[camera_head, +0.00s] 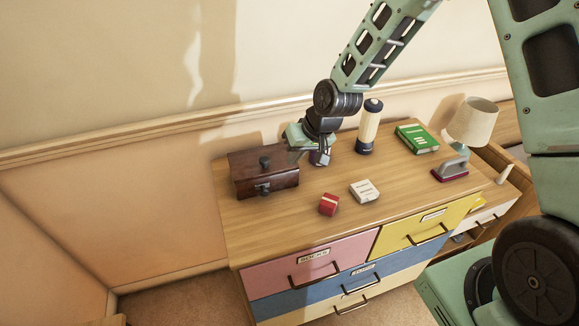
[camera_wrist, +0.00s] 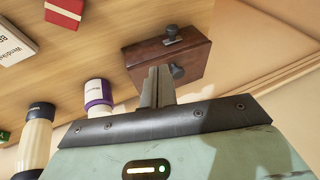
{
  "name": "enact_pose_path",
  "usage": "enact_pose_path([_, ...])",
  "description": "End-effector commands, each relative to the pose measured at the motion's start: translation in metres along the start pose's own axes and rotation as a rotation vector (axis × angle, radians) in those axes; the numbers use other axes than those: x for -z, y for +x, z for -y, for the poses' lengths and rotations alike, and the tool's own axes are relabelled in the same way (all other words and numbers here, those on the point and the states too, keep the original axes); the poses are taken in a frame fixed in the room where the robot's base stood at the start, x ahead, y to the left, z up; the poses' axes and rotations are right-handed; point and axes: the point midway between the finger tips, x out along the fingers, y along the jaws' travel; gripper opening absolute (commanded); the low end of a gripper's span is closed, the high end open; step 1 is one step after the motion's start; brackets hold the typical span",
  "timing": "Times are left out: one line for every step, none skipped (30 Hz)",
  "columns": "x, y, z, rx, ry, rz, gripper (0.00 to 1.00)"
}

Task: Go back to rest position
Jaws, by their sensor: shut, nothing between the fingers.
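My gripper (camera_head: 294,152) is over the back of the dresser top (camera_head: 290,218), beside the dark wooden box (camera_head: 240,180). In the wrist view its two fingers (camera_wrist: 158,84) are together with nothing between them, pointing toward the box (camera_wrist: 150,56). The box is closed, with a black knob on top and a black catch on its front. From these views I cannot tell whether the fingertips touch the box. My arm reaches in from the upper right.
A small purple-and-white bottle (camera_wrist: 98,95) is close to my gripper. A cream-and-black cylinder (camera_head: 368,128), green book (camera_head: 417,138), lamp (camera_head: 473,122), pink-based object (camera_head: 450,170), white box (camera_head: 364,191) and red box (camera_head: 329,204) stand on the dresser. A wall rises behind; the front left top is clear.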

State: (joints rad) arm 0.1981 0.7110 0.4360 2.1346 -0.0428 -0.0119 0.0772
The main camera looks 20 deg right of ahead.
Motion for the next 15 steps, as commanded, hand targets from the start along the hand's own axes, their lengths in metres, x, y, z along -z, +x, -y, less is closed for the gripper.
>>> enact_pose_path([0.0004,-0.0035,-0.0004,-0.001,0.000,-0.002,0.00])
enact_pose_path([0.0002,-0.0049,-0.0003,-0.001,0.000,-0.002,0.00])
enact_pose_path([0.0000,-0.0064,-0.0003,-0.001,0.000,-0.001,0.00])
enact_pose_path([-0.0002,-0.0073,-0.0003,-0.001,0.000,0.000,0.00])
enact_pose_path([-0.0003,-0.0079,-0.0003,-0.001,0.000,0.000,0.00])
enact_pose_path([-0.0004,-0.0084,-0.0002,-0.001,0.000,0.000,0.00])
enact_pose_path([-0.0003,-0.0086,-0.0002,-0.001,0.000,0.000,0.00])
enact_pose_path([-0.0004,-0.0087,-0.0001,-0.001,0.000,0.001,0.00])
enact_pose_path([-0.0004,-0.0087,0.0000,-0.001,0.000,0.001,0.00])
enact_pose_path([-0.0003,-0.0087,0.0000,-0.001,0.000,0.001,0.00])
enact_pose_path([-0.0003,-0.0086,0.0000,-0.001,0.000,0.001,0.00])
enact_pose_path([-0.0003,-0.0086,0.0000,-0.001,0.000,0.000,0.00])
enact_pose_path([-0.0003,-0.0086,0.0000,-0.001,0.000,0.000,0.00])
enact_pose_path([-0.0003,-0.0085,0.0000,-0.001,0.000,0.000,0.00])
enact_pose_path([-0.0002,-0.0085,0.0000,-0.001,0.000,0.000,0.00])
